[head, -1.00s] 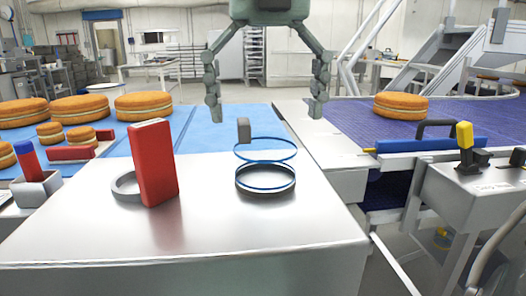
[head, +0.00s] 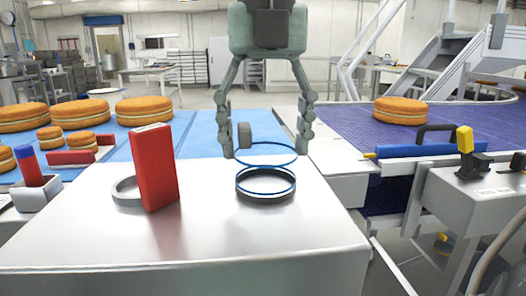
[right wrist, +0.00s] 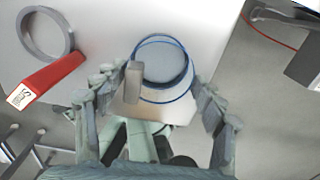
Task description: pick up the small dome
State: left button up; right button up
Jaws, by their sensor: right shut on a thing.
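The small dome (head: 265,164) looks clear, with blue rims and a grey block-like knob (head: 244,135) at its left side. It stands on the metal table, over or in a low grey ring (head: 265,195); its clear wall is hard to make out. My right gripper (head: 266,140) points down from above, one finger on each side of the dome, shut on it near its upper rim. In the right wrist view the fingers flank the blue-rimmed dome (right wrist: 165,62), with the knob by the left finger. My left gripper is out of view.
A red upright box (head: 157,170) stands left of the dome, in front of a grey ring (head: 124,190). Round cakes (head: 145,110) sit on the blue surface behind. A purple conveyor (head: 375,125) lies to the right. The table front (head: 190,245) is clear.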

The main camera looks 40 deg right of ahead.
aim_at(265, 142)
jog(key=shift+r, duration=0.1)
notch_tip(265, 142, up, 4)
jog(key=shift+r, duration=0.1)
jog(key=w, duration=0.1)
jog(key=w+a+r, duration=0.1)
jog(key=w+r+p, duration=0.1)
jog(key=shift+a, duration=0.3)
pick_arm(q)
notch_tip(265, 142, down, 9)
jog(key=p, duration=0.3)
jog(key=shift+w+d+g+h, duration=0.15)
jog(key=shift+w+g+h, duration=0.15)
pick_arm(e)
jog(key=w+a+r, duration=0.3)
jog(key=w+r, duration=0.1)
jog(key=w, duration=0.3)
jog(key=shift+w+a+r, duration=0.25)
jog(key=shift+a+r, duration=0.05)
